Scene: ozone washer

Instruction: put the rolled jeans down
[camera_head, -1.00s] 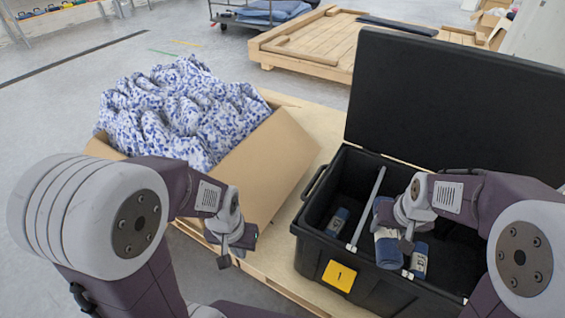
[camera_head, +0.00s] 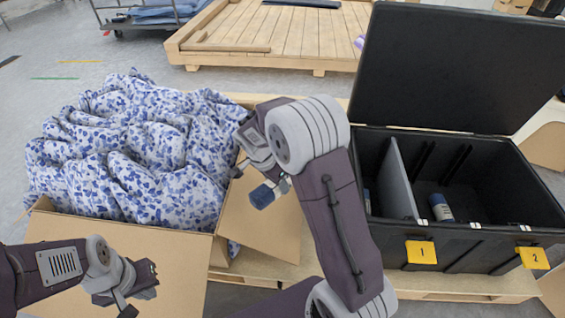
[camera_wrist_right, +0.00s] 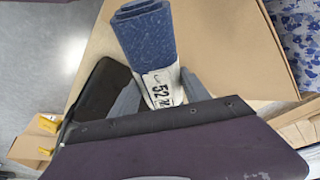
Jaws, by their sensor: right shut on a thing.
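My right gripper (camera_head: 276,186) is shut on a blue rolled pair of jeans (camera_head: 261,196). In the right wrist view the jeans (camera_wrist_right: 147,42) stick out beyond the fingers, with a white label reading 52 near the grip. My left gripper (camera_head: 143,288) is low at the left, in front of the cardboard box, apparently open and empty. The open black crate (camera_head: 470,250) stands at the right. Another roll (camera_head: 441,207) lies in its right compartment, and one in the left is mostly hidden.
Blue-and-white patterned cloth (camera_head: 130,150) heaps above the cardboard box. A grey divider (camera_head: 399,180) splits the crate, which has yellow tags 1 (camera_head: 421,252) and 2 (camera_head: 533,258). The crate's raised lid (camera_head: 450,70) stands behind it. A wooden pallet (camera_head: 290,35) lies farther back.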

